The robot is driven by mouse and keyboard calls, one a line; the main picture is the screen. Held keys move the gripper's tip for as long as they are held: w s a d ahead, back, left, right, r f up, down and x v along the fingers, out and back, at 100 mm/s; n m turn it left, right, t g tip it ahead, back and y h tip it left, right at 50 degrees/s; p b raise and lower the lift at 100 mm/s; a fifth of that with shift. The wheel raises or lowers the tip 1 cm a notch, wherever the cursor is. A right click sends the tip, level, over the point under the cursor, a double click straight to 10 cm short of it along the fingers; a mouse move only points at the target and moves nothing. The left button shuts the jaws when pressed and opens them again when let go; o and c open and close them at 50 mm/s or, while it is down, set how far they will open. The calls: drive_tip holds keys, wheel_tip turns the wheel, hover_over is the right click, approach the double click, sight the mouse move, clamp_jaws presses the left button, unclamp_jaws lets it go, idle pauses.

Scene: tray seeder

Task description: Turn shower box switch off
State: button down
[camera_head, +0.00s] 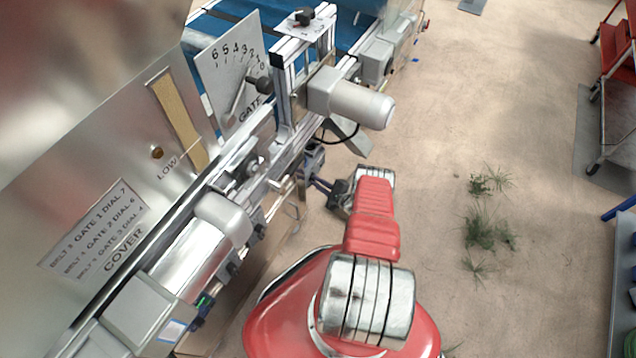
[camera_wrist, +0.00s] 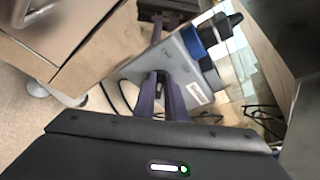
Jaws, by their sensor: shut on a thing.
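A grey box (camera_wrist: 180,58), which looks like the shower box, sits tilted in the middle of the wrist view. It has a white label on its lower right edge. My gripper (camera_wrist: 160,76) has its two dark purple fingers against the front of this box, shut on a small part there that looks like its switch. The fingers hide most of that part, so its position cannot be read. In the head view my gripper (camera_head: 318,184) reaches left to the machine's side, below the grey motor (camera_head: 360,103). The box cannot be made out there.
A blue and black fitting (camera_wrist: 215,35) stands out beside the grey box. Black cables hang close by. In the head view the gate dial plate (camera_head: 232,70), rails and a silver motor (camera_head: 190,250) line the machine's side. The floor right of my arm is open, with grass tufts (camera_head: 485,230).

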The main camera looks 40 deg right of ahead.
drive_tip(key=shift+a+f, duration=0.1)
drive_tip(key=shift+a, duration=0.05)
drive_tip(key=c, duration=1.8)
unclamp_jaws()
drive_tip(key=shift+s, duration=0.1)
drive_tip(key=v, duration=1.3)
drive_tip(key=shift+s, duration=0.3)
